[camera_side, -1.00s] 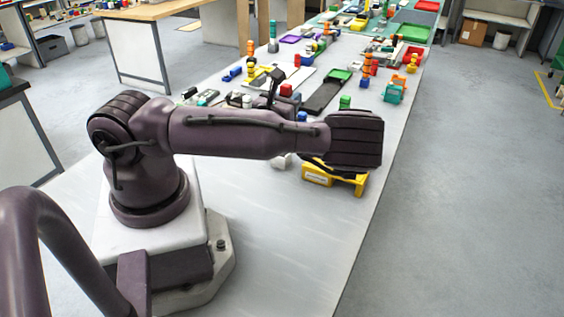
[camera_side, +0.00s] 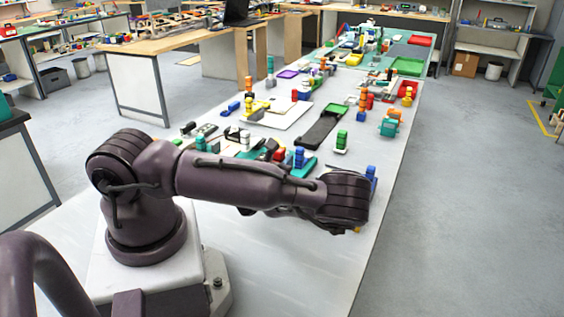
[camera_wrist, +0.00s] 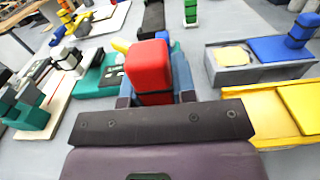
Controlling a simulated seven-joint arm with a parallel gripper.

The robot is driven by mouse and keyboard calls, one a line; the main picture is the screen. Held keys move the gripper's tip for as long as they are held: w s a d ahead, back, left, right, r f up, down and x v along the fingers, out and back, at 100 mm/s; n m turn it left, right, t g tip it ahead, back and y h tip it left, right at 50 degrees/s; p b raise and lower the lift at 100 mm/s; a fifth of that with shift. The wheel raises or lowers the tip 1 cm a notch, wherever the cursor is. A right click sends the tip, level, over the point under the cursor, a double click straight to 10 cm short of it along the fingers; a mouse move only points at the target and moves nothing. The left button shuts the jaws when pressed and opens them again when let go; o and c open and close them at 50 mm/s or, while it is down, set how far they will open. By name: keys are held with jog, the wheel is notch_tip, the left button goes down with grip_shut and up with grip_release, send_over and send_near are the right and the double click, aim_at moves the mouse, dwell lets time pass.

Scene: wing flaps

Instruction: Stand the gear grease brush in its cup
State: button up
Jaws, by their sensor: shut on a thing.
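In the wrist view a red block-shaped piece (camera_wrist: 148,68) stands upright between the blue-grey fingers of my gripper (camera_wrist: 155,90). My gripper is shut on it; whether it is the brush's handle I cannot tell, and no bristles show. The piece's lower end is hidden behind the dark plate of my wrist. In the side view my wrist hides the fingers and the held piece. I cannot pick out the cup for certain in either view.
In the wrist view a yellow tray (camera_wrist: 263,117) lies close on the right, with a grey box (camera_wrist: 237,75) behind it. A teal block (camera_wrist: 97,75) and a white board (camera_wrist: 38,122) lie left. In the side view, the bench's near right part (camera_side: 320,265) is clear.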

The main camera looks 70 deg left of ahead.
jog(key=o, duration=0.9)
jog(key=shift+o, duration=0.2)
